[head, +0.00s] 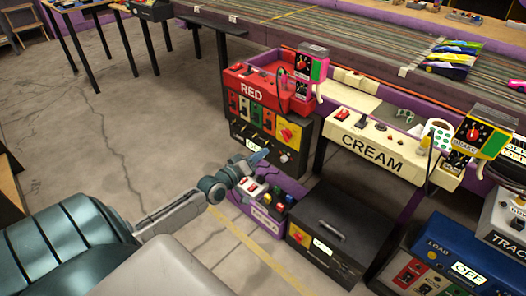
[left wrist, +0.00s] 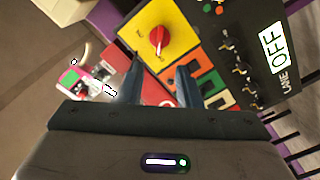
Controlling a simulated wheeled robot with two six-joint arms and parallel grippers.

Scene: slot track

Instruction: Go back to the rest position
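My left gripper (head: 259,156) reaches in from the left in the head view, in front of the black control panel (head: 262,137) below the red RED station (head: 268,90). In the left wrist view my left gripper (left wrist: 158,84) has its two dark fingers apart, with nothing held between them. Beyond the fingers are a yellow plate with a red rotary knob (left wrist: 159,38) and a black panel (left wrist: 252,62) with toggles and an OFF display. I cannot tell the exact gap to the panel. My right gripper is in neither view.
A purple box with coloured buttons (head: 262,215) sits just below my left gripper. A black box (head: 330,240) and a blue LOAD unit (head: 440,262) stand to the right. The cream CREAM station (head: 375,140) is beyond. Open concrete floor (head: 110,150) lies to the left.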

